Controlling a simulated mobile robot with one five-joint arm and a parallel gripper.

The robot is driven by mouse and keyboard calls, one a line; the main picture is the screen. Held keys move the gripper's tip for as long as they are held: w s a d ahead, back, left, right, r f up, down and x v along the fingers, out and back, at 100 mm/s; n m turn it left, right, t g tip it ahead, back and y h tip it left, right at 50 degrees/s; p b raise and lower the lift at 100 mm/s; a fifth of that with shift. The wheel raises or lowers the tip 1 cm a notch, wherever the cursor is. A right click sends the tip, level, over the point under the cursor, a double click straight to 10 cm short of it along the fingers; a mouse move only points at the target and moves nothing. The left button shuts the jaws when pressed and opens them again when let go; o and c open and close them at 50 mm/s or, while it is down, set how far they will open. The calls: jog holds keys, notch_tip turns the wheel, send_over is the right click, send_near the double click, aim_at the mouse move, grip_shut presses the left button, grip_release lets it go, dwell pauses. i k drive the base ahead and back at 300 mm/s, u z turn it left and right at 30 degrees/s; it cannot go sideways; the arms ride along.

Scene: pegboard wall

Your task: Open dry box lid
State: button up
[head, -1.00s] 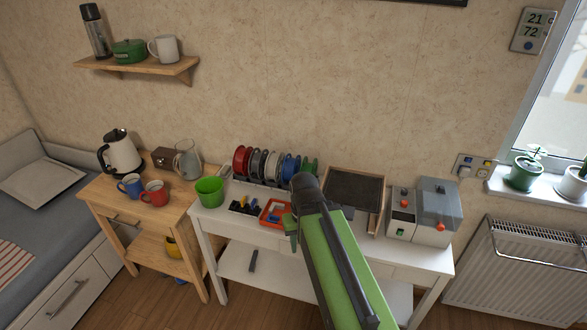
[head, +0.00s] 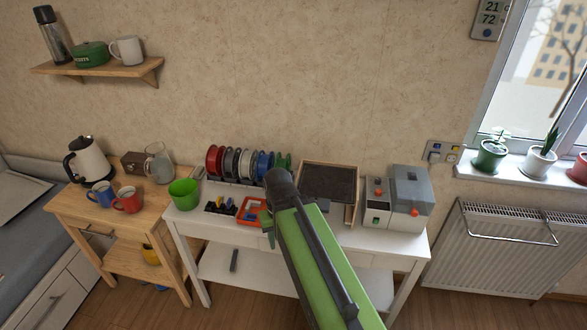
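The likely dry box (head: 408,201) is a pale box with a grey lid and an orange-red knob on its front. It stands at the right end of the white table, and its lid looks shut. My green and black arm reaches up over the middle of the table, left of this box and apart from it. A small green part of my gripper (head: 268,230) shows beside the dark arm end, near the red tray. The rest of the gripper is hidden by the arm, so I cannot see its opening.
A smaller grey unit (head: 376,203) with red and green controls adjoins the box on its left. A dark framed panel (head: 328,184), several spools (head: 247,163), a red tray (head: 251,210) and a green cup (head: 184,192) share the white table (head: 383,240). A radiator (head: 498,245) is at right.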

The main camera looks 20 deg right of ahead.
aim_at(413, 213)
jog(key=z, duration=0.65)
jog(key=k, duration=1.35)
jog(key=u, duration=1)
jog(key=i, duration=1)
jog(key=z, duration=0.15)
